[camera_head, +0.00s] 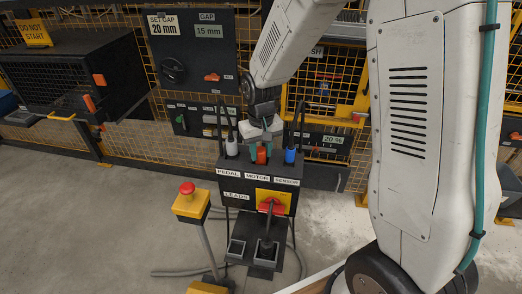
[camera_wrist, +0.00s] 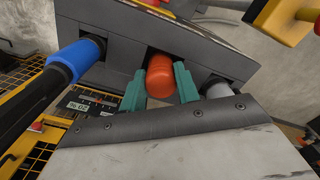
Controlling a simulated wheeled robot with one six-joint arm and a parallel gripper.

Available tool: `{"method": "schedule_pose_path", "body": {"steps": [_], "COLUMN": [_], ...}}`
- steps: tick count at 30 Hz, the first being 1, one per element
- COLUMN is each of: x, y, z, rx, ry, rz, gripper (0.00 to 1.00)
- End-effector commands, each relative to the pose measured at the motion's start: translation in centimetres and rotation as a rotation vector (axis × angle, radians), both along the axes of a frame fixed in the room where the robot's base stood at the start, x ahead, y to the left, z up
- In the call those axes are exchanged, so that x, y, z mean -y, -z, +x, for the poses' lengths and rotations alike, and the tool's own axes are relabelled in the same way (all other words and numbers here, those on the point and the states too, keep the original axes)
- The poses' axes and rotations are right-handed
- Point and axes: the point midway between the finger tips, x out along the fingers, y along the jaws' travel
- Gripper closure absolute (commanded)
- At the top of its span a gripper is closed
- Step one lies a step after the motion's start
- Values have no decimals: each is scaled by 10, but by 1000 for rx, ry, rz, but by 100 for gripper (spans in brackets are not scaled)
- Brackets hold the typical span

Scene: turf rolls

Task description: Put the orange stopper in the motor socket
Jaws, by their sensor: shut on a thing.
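The orange stopper (camera_head: 261,156) is between the teal fingers of my gripper (camera_head: 261,150), which is shut on it. In the wrist view the stopper (camera_wrist: 160,80) points at the dark middle opening of the grey lead box (camera_wrist: 112,78), and its far end is at or in that opening. I cannot tell how deep it sits. In the head view the stopper is above the MOTOR label (camera_head: 257,177) on the box, between a grey-white plug (camera_head: 231,146) at PEDAL and a blue plug (camera_head: 290,155) at SENSOR. The motor socket's rim is mostly hidden.
Below the labels are a red switch (camera_head: 270,206) on a yellow plate and two dark trays. A red-topped yellow button post (camera_head: 189,197) stands left. A gauge panel (camera_head: 192,48) and yellow mesh fence stand behind. Bare concrete floor lies front left.

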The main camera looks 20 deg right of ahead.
Motion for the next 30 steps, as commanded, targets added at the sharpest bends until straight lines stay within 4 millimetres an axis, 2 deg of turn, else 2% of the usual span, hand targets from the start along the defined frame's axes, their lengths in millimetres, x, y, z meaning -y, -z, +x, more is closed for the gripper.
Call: {"method": "schedule_pose_path", "body": {"steps": [3, 4, 6, 17, 20, 30], "x": [0, 0, 0, 0, 0, 0], "y": [3, 3, 3, -2, -16, -87], "z": [0, 0, 0, 0, 1, 1], "rx": [-1, 0, 0, 2, 4, 5], "ry": [0, 0, 0, 0, 0, 0], "rz": [0, 0, 0, 0, 0, 0], "gripper": [90, 63, 47, 47, 47, 47]}}
